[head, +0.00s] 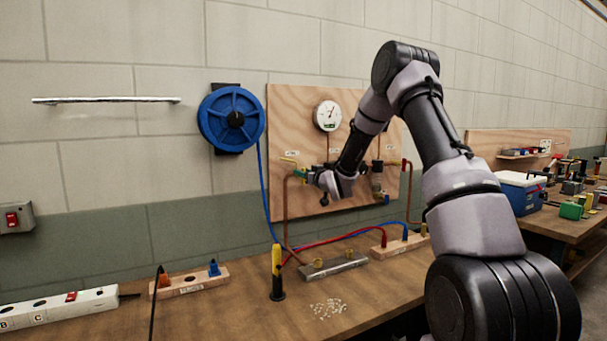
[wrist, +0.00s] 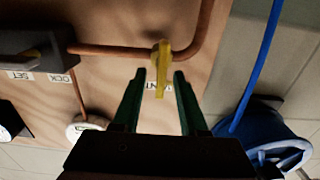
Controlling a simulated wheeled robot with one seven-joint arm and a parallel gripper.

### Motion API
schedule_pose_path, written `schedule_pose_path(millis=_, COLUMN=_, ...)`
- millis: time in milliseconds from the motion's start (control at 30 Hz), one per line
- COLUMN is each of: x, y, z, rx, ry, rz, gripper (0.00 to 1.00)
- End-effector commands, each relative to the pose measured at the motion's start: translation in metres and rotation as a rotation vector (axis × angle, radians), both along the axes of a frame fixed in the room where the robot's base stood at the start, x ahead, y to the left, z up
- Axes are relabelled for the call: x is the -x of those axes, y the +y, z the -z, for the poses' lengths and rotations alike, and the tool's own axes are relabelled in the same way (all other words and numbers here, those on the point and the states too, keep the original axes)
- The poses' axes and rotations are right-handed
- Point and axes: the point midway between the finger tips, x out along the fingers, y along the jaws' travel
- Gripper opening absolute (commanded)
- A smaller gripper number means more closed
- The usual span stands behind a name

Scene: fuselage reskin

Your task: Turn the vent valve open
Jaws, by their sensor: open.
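The vent valve shows in the wrist view as a yellow lever handle (wrist: 161,68) on a copper pipe (wrist: 115,52). A partly hidden label lies behind it on the plywood board. My gripper (wrist: 160,73) is open, with its two dark green fingers on either side of the lever's lower end. I cannot tell whether the fingers touch it. In the head view the yellow lever (head: 289,160) sits at the left of the plywood board (head: 285,105), and my gripper (head: 305,174) is beside it, small and partly hidden by my wrist.
A round gauge (head: 327,115) and a blue hose reel (head: 231,118) are on the wall side. Below, the bench (head: 230,315) holds a yellow-black tool (head: 277,272), a metal bar (head: 333,266), wooden blocks and a power strip (head: 60,308). Red and blue hoses run across it.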

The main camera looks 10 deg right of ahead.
Motion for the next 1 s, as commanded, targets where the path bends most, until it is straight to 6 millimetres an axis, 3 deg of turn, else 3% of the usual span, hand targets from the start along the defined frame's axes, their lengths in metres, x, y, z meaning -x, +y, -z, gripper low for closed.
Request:
schedule_pose_path(millis=300, x=-0.0028, y=0.0013, z=-0.0005, rx=0.000, ry=0.000, rz=-0.001, gripper=0.42)
schedule_pose_path(millis=400, x=-0.0027, y=0.0013, z=-0.0005, rx=0.000, ry=0.000, rz=-0.001, gripper=0.04)
schedule_pose_path(millis=433, x=-0.0027, y=0.0013, z=-0.0005, rx=0.000, ry=0.000, rz=-0.001, gripper=0.00)
schedule_pose_path(millis=1000, x=-0.0017, y=0.0038, z=-0.0004, rx=0.113, ry=-0.038, rz=-0.002, gripper=0.00)
